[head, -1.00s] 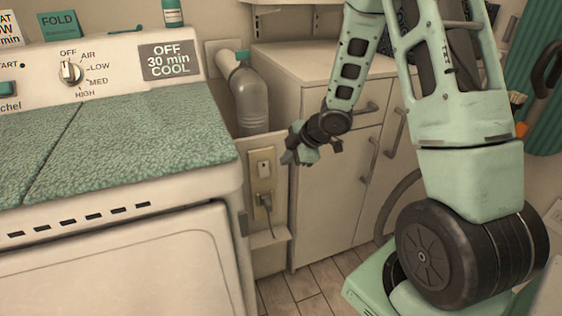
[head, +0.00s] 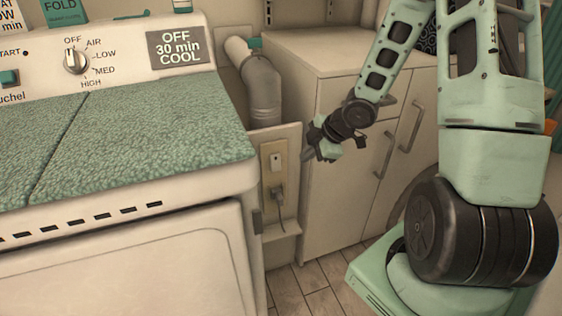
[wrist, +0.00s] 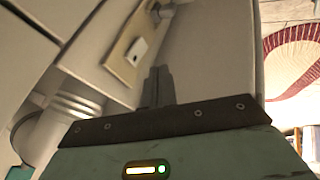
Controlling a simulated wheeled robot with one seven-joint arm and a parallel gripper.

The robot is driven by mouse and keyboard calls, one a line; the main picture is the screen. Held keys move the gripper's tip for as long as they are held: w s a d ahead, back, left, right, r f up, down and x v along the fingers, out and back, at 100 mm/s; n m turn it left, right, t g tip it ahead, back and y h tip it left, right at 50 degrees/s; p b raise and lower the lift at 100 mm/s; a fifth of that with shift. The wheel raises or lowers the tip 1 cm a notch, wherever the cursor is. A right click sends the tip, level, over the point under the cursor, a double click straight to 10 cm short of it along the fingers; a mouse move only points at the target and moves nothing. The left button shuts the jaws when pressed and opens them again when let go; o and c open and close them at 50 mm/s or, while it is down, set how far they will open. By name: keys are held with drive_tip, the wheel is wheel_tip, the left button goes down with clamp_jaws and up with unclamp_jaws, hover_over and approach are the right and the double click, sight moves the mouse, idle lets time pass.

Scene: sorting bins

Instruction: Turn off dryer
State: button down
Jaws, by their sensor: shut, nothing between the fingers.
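The dryer (head: 130,235) fills the left of the head view. Its panel has a round control knob (head: 75,61) ringed by OFF, AIR, LOW, MED and HIGH labels. I cannot tell exactly which label it points to. A teal START button (head: 9,78) sits left of it. My gripper (head: 308,156) is shut and empty, right of the dryer, in front of the cabinet. It is well apart from the knob. In the wrist view my closed fingers (wrist: 158,88) point toward the wall plate (wrist: 130,55) with a white switch, which also shows in the head view (head: 272,170).
A plugged cord (head: 278,204) hangs below the switch. A grey vent duct (head: 262,92) rises between dryer and cabinet (head: 335,190). A green textured mat (head: 150,135) covers the dryer top. A sign (head: 180,48) reads OFF 30 min COOL. Tiled floor shows below.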

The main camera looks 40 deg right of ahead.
sight(278, 165)
idle(0.5)
drive_tip(key=w+a+f+b, duration=0.1)
drive_tip(key=w+f+b, duration=0.3)
drive_tip(key=w+f, duration=0.4)
drive_tip(key=shift+w+f, duration=0.4)
drive_tip(key=shift+f, duration=0.15)
drive_tip(key=shift+f+b, duration=0.1)
drive_tip(key=shift+b, duration=0.35)
drive_tip(key=b, duration=0.2)
drive_tip(key=shift+w+f+t+b, duration=0.2)
drive_tip(key=shift+w+t+b, duration=0.05)
drive_tip(key=shift+t+b, duration=0.15)
drive_tip(key=shift+r+p, duration=1.05)
drive_tip(key=shift+p, duration=0.1)
